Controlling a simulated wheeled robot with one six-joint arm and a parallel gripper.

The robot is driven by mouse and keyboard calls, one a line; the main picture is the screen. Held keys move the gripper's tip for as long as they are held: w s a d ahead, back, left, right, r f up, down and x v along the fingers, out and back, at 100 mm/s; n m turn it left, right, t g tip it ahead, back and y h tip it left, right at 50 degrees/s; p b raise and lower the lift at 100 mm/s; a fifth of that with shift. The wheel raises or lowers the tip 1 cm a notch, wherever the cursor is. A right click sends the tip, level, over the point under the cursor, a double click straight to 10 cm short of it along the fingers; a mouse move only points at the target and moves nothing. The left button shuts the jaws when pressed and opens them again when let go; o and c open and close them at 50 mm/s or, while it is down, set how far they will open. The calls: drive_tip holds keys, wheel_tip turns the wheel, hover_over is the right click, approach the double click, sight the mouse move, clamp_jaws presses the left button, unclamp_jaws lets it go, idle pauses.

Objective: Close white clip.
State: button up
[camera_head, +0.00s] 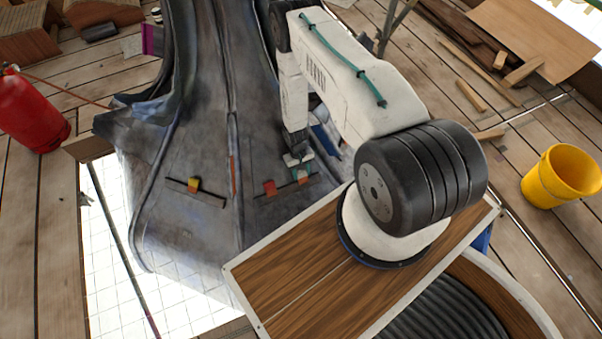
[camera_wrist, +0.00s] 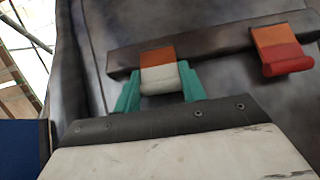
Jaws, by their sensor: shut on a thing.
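The white clip (camera_wrist: 160,80) has a white lower part and an orange upper part, and sits on a dark bar (camera_wrist: 215,43) in the wrist view. The teal fingers of my gripper (camera_wrist: 159,74) stand on either side of the clip, shut on it. In the head view my gripper (camera_head: 298,163) reaches down to the right end of the bar and mostly hides the white clip. A red clip (camera_wrist: 286,58) with an orange upper part sits further right on the same bar in the wrist view; it also shows in the head view (camera_head: 270,187).
A yellow-and-orange clip (camera_head: 194,185) sits on a separate dark bar to the left, on the same grey spire surface (camera_head: 205,125). A red extinguisher (camera_head: 27,112) stands far left. A yellow bucket (camera_head: 562,177) stands on the planks at right, with loose wood (camera_head: 470,95) behind.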

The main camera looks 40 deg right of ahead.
idle(0.3)
drive_tip(key=o, duration=1)
drive_tip(key=shift+w, duration=0.1)
drive_tip(key=v, duration=0.7)
drive_tip(key=shift+w+r, duration=0.15)
drive_tip(key=shift+r, duration=0.2)
